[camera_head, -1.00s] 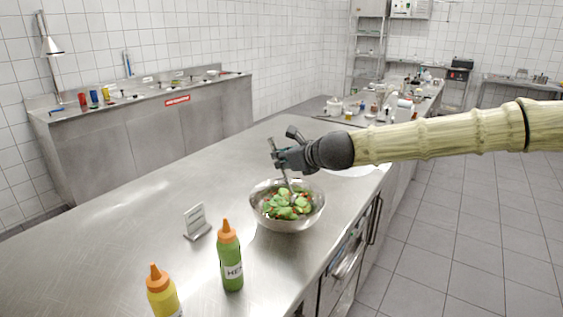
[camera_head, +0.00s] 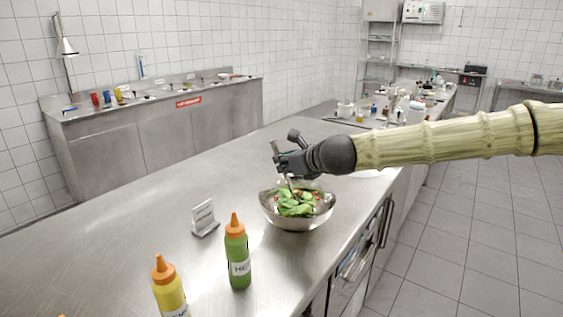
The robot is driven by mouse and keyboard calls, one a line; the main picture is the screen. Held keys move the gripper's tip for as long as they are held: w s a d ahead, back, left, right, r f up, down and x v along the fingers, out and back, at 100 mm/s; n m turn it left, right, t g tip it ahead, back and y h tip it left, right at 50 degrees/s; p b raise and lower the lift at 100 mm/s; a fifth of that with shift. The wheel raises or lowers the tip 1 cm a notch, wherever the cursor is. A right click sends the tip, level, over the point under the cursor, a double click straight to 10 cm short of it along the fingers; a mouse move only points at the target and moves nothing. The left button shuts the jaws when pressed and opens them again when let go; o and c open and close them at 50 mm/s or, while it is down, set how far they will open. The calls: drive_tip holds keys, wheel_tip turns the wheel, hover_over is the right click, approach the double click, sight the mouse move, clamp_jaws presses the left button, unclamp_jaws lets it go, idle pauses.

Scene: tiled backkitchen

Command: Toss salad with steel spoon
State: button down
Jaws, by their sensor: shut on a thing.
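A steel bowl (camera_head: 300,222) with green leaves and red bits of salad (camera_head: 297,203) stands on the steel counter near its right edge. My gripper (camera_head: 279,161) is above the bowl's back rim, shut on the steel spoon (camera_head: 289,183). The spoon points down into the bowl. Its lower end is hidden among the leaves.
A green bottle (camera_head: 237,258) and a yellow bottle (camera_head: 170,292), both with orange caps, stand in front of the bowl. A small sign (camera_head: 204,217) stands to its left. A white plate (camera_head: 368,173) lies behind my arm. The counter's left side is clear.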

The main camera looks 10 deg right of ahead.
drive_tip(key=shift+r, duration=0.15)
wheel_tip(320, 180, up, 14)
drive_tip(key=p, duration=1.1)
idle(0.6)
idle(0.8)
